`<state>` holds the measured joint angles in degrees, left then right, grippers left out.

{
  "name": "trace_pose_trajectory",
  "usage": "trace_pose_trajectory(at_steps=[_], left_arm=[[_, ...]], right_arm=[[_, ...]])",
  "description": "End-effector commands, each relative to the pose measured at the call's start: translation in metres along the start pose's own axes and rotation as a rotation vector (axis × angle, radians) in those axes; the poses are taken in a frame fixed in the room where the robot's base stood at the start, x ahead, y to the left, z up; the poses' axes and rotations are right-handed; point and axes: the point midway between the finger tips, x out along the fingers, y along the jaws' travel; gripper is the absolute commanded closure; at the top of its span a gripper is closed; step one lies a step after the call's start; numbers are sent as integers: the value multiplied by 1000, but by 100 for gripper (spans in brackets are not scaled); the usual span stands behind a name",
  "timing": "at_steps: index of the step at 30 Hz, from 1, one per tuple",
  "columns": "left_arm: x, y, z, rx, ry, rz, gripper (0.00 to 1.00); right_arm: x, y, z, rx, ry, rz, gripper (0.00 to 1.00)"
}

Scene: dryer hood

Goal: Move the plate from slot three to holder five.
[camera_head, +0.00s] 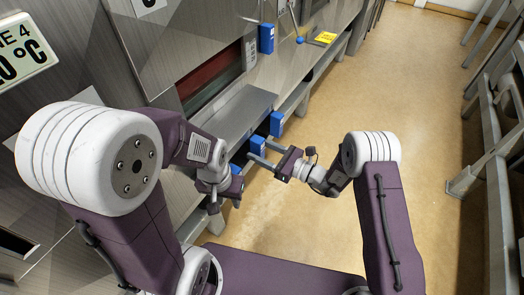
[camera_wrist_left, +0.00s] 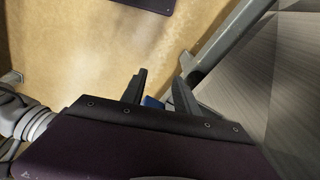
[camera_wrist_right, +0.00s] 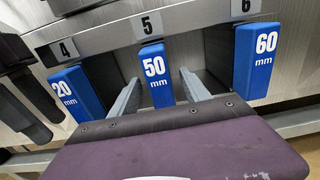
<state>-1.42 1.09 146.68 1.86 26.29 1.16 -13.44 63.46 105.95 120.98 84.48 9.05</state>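In the right wrist view a blue block marked 50 mm (camera_wrist_right: 155,75) sits under the label 5 (camera_wrist_right: 147,25). My right gripper (camera_wrist_right: 164,92) is open, its fingers reaching along both sides of that block; whether they touch it is unclear. In the head view the right gripper (camera_head: 263,153) points left at the blue blocks on the bench front. My left gripper (camera_head: 226,199) is lower and open; the left wrist view shows its spread fingers (camera_wrist_left: 161,88) with a bit of blue (camera_wrist_left: 152,102) beyond them. I cannot read a label for slot three.
Neighbouring blue blocks are marked 20 mm (camera_wrist_right: 76,93), under label 4, and 60 mm (camera_wrist_right: 256,60), under label 6. Another blue block (camera_head: 266,38) stands farther along the machine. A yellow sign (camera_head: 325,37) lies on the bench.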

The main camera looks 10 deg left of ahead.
Motion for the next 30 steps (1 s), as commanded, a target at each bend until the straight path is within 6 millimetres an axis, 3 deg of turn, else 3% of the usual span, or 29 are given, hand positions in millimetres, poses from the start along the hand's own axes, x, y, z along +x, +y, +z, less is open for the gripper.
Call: trace_pose_trajectory(at_steps=[8, 21, 30], left_arm=[[0, 0, 0, 0, 0, 0, 64], [-8, 0, -1, 0, 0, 0, 64], [-8, 0, -1, 0, 0, 0, 64]], right_arm=[[-3, 0, -1, 1, 2, -1, 46], [-84, -1, 0, 1, 1, -3, 46], [-91, 0, 0, 0, 0, 0, 46]])
